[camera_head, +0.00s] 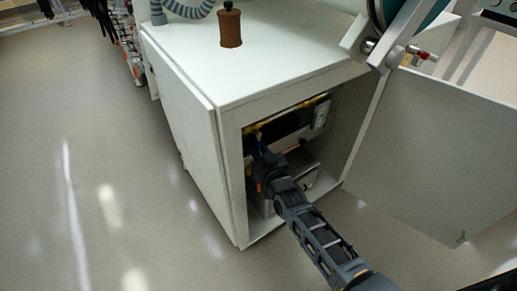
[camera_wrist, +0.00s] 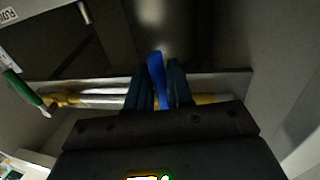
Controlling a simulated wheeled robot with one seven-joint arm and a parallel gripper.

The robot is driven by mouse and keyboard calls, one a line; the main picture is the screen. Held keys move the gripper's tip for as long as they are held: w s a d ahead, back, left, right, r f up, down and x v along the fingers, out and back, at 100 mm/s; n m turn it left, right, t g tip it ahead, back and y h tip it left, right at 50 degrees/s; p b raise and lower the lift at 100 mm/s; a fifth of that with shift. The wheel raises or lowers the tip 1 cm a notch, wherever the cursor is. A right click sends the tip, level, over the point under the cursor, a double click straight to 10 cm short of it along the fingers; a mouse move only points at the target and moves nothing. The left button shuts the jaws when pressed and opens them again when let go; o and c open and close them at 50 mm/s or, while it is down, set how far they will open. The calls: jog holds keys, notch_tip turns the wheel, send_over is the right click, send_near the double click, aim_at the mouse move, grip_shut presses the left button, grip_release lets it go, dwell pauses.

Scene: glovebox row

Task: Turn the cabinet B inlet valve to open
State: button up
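My gripper (camera_wrist: 160,85) reaches into an open cabinet (camera_head: 232,165). In the wrist view its two dark fingers stand on either side of a blue lever handle (camera_wrist: 157,78). The fingers are close together, but I cannot tell whether both press on the handle. The handle stands in front of a yellow and metal pipe (camera_wrist: 100,97), and its foot is hidden by my gripper. A green handle (camera_wrist: 20,88) is on the left of the same pipe. In the head view my arm hides much of the inside. No letter B is readable.
The cabinet door (camera_head: 435,150) stands wide open on the right. The cabinet's side walls frame my arm closely. A brown bottle (camera_head: 230,26) stands on the cabinet top. The floor (camera_head: 110,190) on the left is clear. A partly cut label (camera_wrist: 8,16) is at the upper left.

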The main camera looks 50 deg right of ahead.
grip_shut()
dwell(0.3)
jog(key=shift+s+d+r+n+t+b, duration=0.3)
jog(key=shift+d+n+b, duration=0.45)
jog(key=shift+n, duration=1.1)
jog(key=shift+s+d+r+n+t+b, duration=0.15)
jog(key=shift+d+r+n+t+b, duration=0.45)
jog(key=shift+n, duration=1.3)
jog(key=shift+s+d+r+n+t+b, duration=0.2)
jog(key=shift+d+n+b, duration=0.7)
jog(key=shift+n, duration=0.95)
jog(key=shift+o, duration=2.1)
grip_release()
